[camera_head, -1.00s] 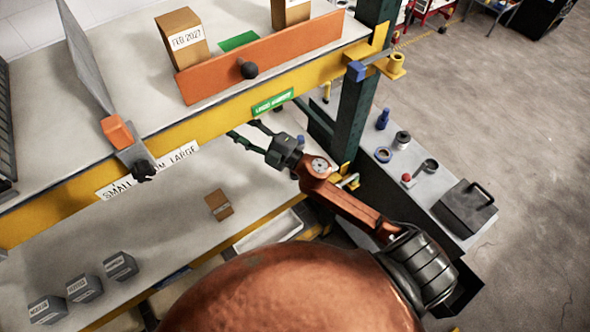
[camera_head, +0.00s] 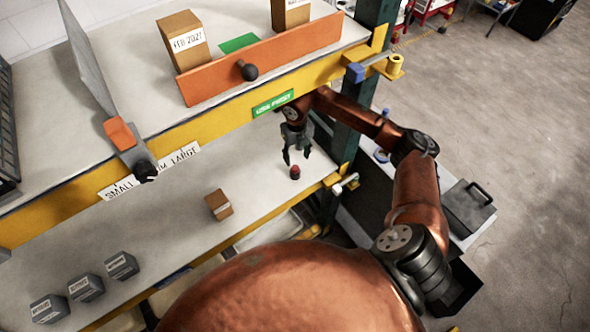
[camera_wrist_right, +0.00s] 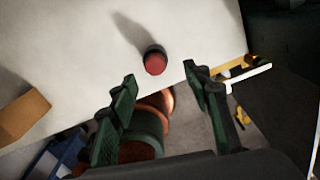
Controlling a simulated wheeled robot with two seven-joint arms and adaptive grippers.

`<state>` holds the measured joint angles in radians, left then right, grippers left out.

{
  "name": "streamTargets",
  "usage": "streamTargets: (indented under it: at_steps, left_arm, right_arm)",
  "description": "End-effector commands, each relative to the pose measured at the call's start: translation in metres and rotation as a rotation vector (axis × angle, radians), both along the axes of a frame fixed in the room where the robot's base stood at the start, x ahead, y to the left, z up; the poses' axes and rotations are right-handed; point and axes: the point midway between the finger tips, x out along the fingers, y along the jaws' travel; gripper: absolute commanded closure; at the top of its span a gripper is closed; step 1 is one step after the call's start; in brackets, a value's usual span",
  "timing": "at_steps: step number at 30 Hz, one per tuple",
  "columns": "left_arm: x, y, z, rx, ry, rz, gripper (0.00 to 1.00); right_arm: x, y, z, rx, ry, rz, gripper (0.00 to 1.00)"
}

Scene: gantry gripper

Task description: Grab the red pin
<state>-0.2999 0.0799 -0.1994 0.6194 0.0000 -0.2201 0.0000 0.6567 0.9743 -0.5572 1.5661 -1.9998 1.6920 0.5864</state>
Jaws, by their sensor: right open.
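The red pin (camera_head: 295,173), with a red top and dark lower part, stands on the lower shelf (camera_head: 262,183) near its right end. In the right wrist view the red pin (camera_wrist_right: 155,63) is seen from above, just beyond the gap between the fingertips. My right gripper (camera_head: 297,160) points down close above the pin, under the upper shelf. Its fingers are apart in the right wrist view (camera_wrist_right: 160,75), with nothing between them. Whether a finger touches the pin cannot be told. My left gripper is out of view.
The upper shelf's yellow edge (camera_head: 225,119) and green label (camera_head: 273,104) are close to my right arm. A dark green post (camera_head: 347,145) stands to the right. A cardboard box (camera_head: 219,205) and several grey boxes (camera_head: 86,288) sit on the lower shelf, with bare space between.

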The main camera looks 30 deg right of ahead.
Motion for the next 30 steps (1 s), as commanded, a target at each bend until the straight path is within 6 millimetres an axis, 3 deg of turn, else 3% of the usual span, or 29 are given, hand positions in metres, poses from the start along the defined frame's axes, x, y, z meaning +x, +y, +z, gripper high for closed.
streamTargets:
  at_steps: [15,23,30]
  left_arm:
    - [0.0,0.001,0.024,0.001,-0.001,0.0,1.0]
    - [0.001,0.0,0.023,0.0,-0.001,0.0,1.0]
    - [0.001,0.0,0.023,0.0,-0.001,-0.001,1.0]
  right_arm:
    - [-0.001,0.008,-0.06,0.006,0.0,0.002,0.55]
    - [-0.001,0.008,-0.063,0.005,0.0,0.003,0.55]
    - [-0.001,0.008,-0.063,0.005,0.0,0.003,0.72]
